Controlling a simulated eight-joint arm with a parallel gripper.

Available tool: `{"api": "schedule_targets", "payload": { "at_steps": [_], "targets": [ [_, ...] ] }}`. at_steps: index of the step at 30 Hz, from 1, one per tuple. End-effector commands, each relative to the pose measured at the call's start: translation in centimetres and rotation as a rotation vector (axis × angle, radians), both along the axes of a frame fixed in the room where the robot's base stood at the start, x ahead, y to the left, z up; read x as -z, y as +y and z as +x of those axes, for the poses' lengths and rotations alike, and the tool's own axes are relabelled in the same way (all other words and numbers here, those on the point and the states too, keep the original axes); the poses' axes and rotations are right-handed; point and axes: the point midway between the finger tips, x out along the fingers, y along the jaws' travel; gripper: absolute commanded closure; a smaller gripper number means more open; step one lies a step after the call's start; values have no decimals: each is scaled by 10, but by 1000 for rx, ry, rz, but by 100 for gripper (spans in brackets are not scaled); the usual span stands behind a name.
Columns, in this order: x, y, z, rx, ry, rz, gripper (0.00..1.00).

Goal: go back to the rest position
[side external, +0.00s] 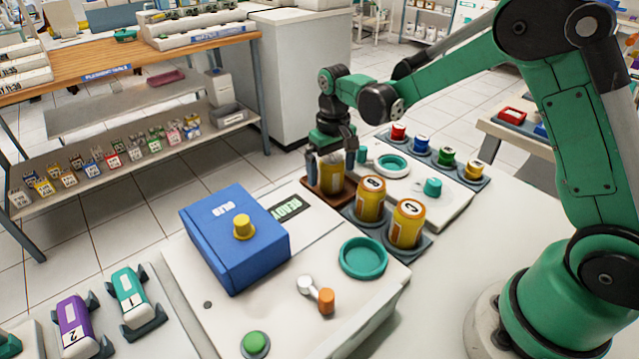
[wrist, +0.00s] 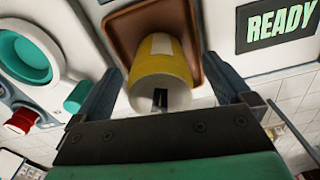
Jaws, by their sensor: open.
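My gripper (side external: 331,165) points down over a yellow jar (side external: 331,182) that stands in a brown tray (side external: 345,196) at the far edge of the white work unit. Its fingers are apart, one on each side of the jar. In the wrist view the open fingers flank the yellow jar (wrist: 160,72), with the brown tray (wrist: 122,32) behind it. A gap shows beside the jar on the right; on the left I cannot tell if a finger touches it. The rest position is not marked in the frames.
Two amber jars (side external: 371,198) (side external: 407,224) stand close by in grey holders. A blue box (side external: 232,240) with a yellow knob, a READY sign (side external: 291,207), a teal ring (side external: 362,258) and a lever (side external: 318,295) are in front. Small coloured jars (side external: 422,145) stand behind.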

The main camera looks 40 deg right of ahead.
Motion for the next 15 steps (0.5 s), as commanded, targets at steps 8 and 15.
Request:
{"api": "schedule_targets", "payload": {
  "at_steps": [8, 15],
  "targets": [
    [-37, 0, 0, 0, 0, 0, 2],
    [-62, 2, -5, -6, -24, -1, 2]
  ]
}}
